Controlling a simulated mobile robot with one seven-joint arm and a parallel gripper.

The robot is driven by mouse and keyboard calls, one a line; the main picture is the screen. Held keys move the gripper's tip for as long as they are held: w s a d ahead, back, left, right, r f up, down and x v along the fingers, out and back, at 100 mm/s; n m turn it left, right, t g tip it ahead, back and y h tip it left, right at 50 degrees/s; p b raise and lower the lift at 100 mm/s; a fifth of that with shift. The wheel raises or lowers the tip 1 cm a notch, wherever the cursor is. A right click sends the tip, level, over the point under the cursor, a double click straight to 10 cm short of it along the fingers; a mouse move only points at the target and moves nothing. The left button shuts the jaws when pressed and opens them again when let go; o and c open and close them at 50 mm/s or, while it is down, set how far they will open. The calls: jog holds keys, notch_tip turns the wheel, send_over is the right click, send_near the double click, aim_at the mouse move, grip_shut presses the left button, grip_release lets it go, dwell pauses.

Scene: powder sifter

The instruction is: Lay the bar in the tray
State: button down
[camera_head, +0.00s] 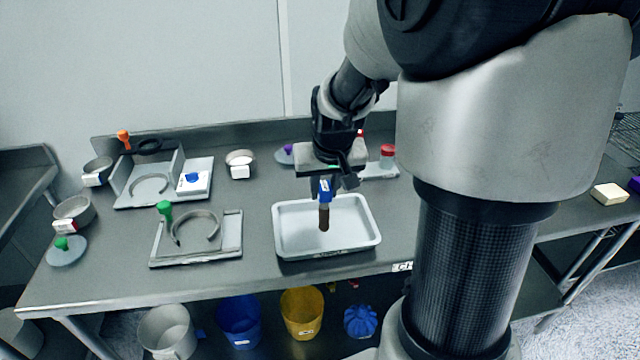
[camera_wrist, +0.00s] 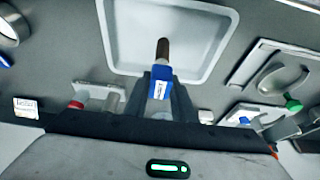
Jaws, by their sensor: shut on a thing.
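The bar is dark brown with a blue labelled end; its brown part (camera_head: 324,217) hangs down in the head view and its tip (camera_wrist: 162,48) shows in the wrist view. My gripper (camera_head: 325,188) is shut on the bar near its blue end; in the wrist view the fingers (camera_wrist: 161,84) sit on either side of the blue part. The white rectangular tray (camera_head: 368,240) lies on the table below, and its rim also shows in the wrist view (camera_wrist: 222,8). The bar is over the tray, roughly upright in the head view. I cannot tell whether its lower end touches the tray floor.
A grey fixture (camera_head: 195,255) with a curved clamp and a green knob (camera_head: 164,208) stands left of the tray. A red-capped jar (camera_head: 387,152) stands behind right. Several bins, including a yellow bucket (camera_head: 302,316), stand below the front edge.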

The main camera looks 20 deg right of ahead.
jog(key=c, duration=1.5)
grip_release()
